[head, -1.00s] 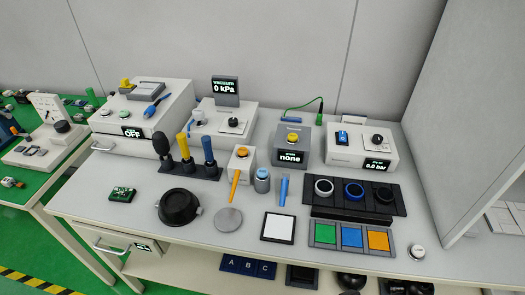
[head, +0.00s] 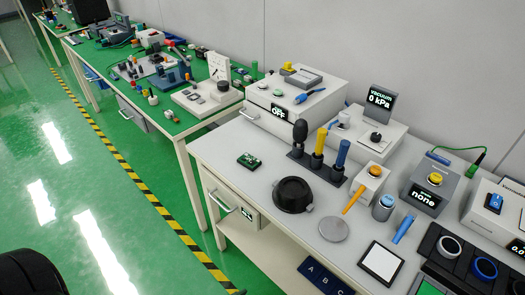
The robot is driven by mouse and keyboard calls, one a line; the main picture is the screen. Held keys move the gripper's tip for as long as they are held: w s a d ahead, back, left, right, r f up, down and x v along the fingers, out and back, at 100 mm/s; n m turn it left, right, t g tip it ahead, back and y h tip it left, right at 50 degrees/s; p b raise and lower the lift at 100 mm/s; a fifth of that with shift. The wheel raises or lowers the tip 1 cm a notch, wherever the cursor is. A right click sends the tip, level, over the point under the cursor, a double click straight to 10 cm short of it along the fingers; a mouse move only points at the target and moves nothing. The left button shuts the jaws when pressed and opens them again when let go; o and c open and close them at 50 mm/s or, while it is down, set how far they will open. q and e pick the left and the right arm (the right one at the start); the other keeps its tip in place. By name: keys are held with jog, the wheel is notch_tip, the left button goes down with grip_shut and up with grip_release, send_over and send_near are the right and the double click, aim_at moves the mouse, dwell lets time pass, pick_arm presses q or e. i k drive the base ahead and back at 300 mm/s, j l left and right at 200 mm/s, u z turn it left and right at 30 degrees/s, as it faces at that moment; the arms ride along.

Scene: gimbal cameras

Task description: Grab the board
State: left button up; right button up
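A small green circuit board (head: 250,160) lies flat on the grey-white bench top (head: 225,146), near its left end. It is left of a round black dish (head: 293,195) and in front of the white box with the OFF display. Neither of my grippers shows in the head view, so whether they are open or shut is hidden.
A rack with upright black, yellow and blue tools (head: 318,158) stands right of the board. A grey disc (head: 333,228) and a white square pad (head: 381,262) lie nearer the front edge. A green-topped bench (head: 135,110) stands left. The green floor (head: 95,185) is clear.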

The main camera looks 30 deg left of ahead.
aim_at(250, 162)
jog(key=i+j+z, duration=0.3)
jog(key=j, duration=1.6)
jog(key=k+j+z, duration=0.15)
jog(key=j+z, duration=0.15)
jog(key=j, duration=1.6)
